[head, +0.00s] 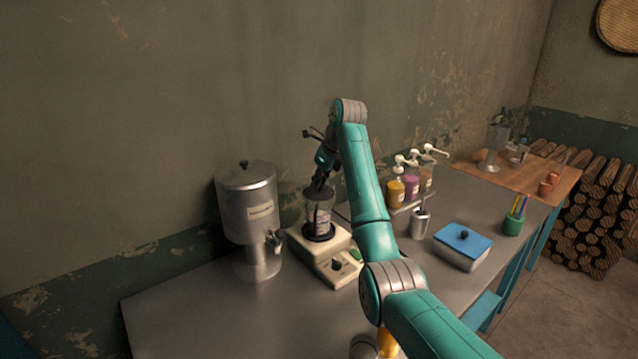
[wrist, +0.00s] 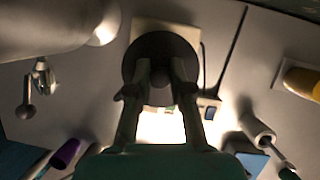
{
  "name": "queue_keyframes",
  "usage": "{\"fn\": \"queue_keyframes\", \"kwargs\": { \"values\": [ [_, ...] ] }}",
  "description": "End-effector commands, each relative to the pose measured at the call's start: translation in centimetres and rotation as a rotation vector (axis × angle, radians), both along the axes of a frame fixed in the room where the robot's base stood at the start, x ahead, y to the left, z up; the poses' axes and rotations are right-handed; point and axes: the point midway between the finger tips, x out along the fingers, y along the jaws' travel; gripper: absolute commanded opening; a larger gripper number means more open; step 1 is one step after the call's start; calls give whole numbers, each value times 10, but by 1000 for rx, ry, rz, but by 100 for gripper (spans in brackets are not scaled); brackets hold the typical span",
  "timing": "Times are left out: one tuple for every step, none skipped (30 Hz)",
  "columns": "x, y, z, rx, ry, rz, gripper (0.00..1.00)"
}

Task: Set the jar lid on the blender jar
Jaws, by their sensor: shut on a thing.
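The blender jar (head: 319,214) is clear and stands upright on its cream blender base (head: 326,258). My gripper (head: 319,184) points down right above the jar's mouth. In the wrist view my gripper (wrist: 160,80) is shut on the knob of the round dark jar lid (wrist: 135,65). The lid hides the jar in the wrist view, with part of the pale base showing around it. In the head view the lid is too small and dark to tell whether it touches the rim.
A metal dispenser (head: 247,215) with a tap stands close left of the blender. Pump bottles (head: 411,184) stand on a small rack to the right, with a metal cup (head: 420,223) before them. A blue-lidded box (head: 462,246) and green pen cup (head: 513,222) sit farther right.

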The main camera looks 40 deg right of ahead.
Motion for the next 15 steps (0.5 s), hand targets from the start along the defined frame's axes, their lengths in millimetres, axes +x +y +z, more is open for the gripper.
{"fn": "queue_keyframes", "kwargs": {
  "values": [
    [0,0,0,0,0,0,0],
    [0,0,0,0,0,0,0],
    [0,0,-1,0,0,0,0],
    [0,0,-1,0,0,0,0],
    [0,0,-1,0,0,0,0],
    [0,0,-1,0,0,0,0],
    [0,0,-1,0,0,0,0],
    [0,0,-1,0,0,0,0],
    [0,0,-1,0,0,0,0],
    [0,0,-1,0,0,0,0],
    [0,0,-1,0,0,0,28],
    [0,0,-1,0,0,0,38],
    [0,0,-1,0,0,0,45],
    [0,0,-1,0,0,0,49],
    [0,0,-1,0,0,0,49]
  ]
}}
